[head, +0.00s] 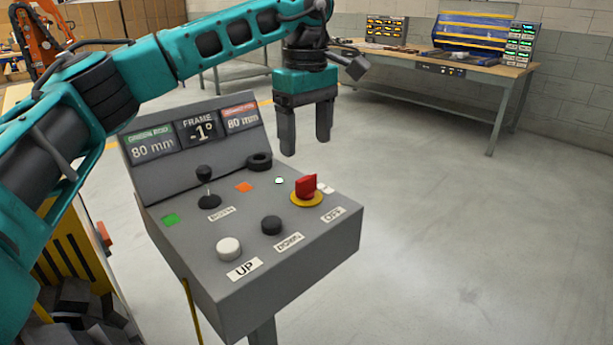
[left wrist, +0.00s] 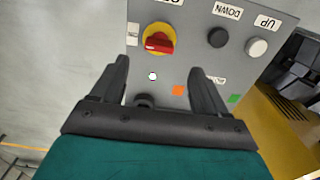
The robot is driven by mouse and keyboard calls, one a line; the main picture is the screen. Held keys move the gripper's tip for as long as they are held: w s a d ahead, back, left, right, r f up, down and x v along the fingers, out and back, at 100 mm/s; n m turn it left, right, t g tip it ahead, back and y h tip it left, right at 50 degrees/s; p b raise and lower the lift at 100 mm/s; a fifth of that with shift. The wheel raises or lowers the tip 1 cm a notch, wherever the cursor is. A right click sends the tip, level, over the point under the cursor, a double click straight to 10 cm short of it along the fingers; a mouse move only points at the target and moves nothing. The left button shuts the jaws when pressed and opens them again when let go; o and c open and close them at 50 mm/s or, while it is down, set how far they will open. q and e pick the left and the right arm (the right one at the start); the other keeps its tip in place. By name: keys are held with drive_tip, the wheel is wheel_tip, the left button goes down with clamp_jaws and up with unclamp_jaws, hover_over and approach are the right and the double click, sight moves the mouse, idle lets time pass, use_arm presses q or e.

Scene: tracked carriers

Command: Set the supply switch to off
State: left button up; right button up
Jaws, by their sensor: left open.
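The supply switch is a red rotary handle (head: 306,186) on a round yellow base, at the right of the grey control console's top (head: 190,232). An OFF label (head: 333,214) lies in front of it, and a small white label shows behind the handle, partly hidden. In the left wrist view the red handle (left wrist: 158,45) lies roughly crosswise on its yellow base, beyond the fingertips. My left gripper (head: 306,145) is open and empty, pointing down above the console's far side, apart from the switch. It also shows in the left wrist view (left wrist: 158,70). My right gripper is not in view.
The console also carries a black joystick (head: 205,185), a white UP button (head: 229,247), a black DOWN button (head: 271,224) and a black ring-shaped part (head: 259,161). A raised display panel (head: 196,135) stands at its back. A workbench (head: 440,65) is far behind; the floor at right is clear.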

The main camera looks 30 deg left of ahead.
sight(306, 177)
use_arm(q)
wheel_tip(306, 177, down, 8)
drive_tip(key=shift+r+b, duration=0.25)
drive_tip(key=shift+b, duration=0.3)
drive_tip(key=shift+c, duration=0.3)
drive_tip(key=c, duration=1)
